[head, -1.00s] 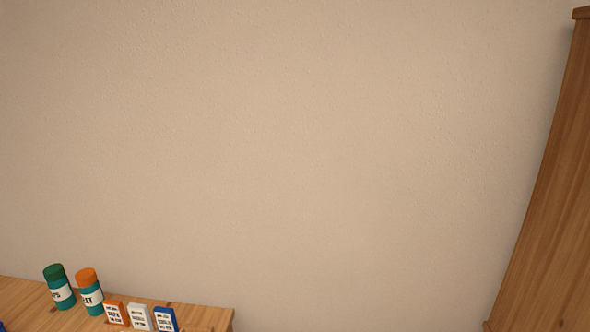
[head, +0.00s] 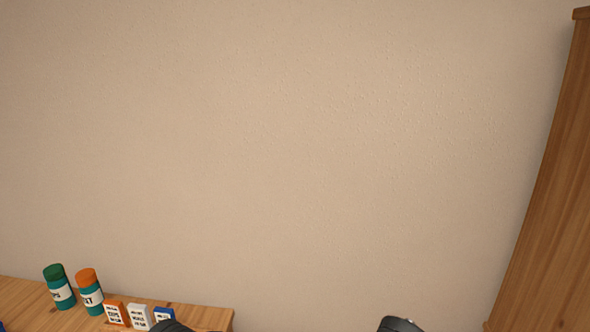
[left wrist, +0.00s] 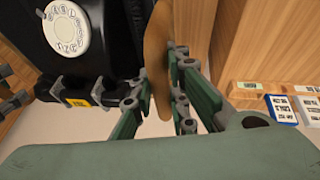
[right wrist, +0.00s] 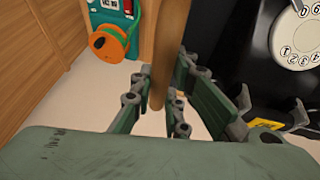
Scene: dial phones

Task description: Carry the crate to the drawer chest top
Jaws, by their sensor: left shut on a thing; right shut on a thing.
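The crate shows only as a brown wooden wall or rim in the left wrist view (left wrist: 157,45) and the right wrist view (right wrist: 172,40); most of it is hidden. My left gripper (left wrist: 158,95) is shut on one side of it. My right gripper (right wrist: 157,98) is shut on the other side. A black dial phone with a white dial (left wrist: 68,30) is between the grippers, on the inner side of both walls; it also shows in the right wrist view (right wrist: 295,40). The head view does not show the crate. I cannot tell which wooden surface is the drawer chest.
A wooden top (head: 207,316) at lower left in the head view holds a green-capped bottle (head: 59,287), an orange-capped bottle (head: 90,292) and small boxes (head: 139,316). A tall wooden cabinet (head: 550,200) stands at right. A teal-and-orange object (right wrist: 112,38) is outside the crate wall.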

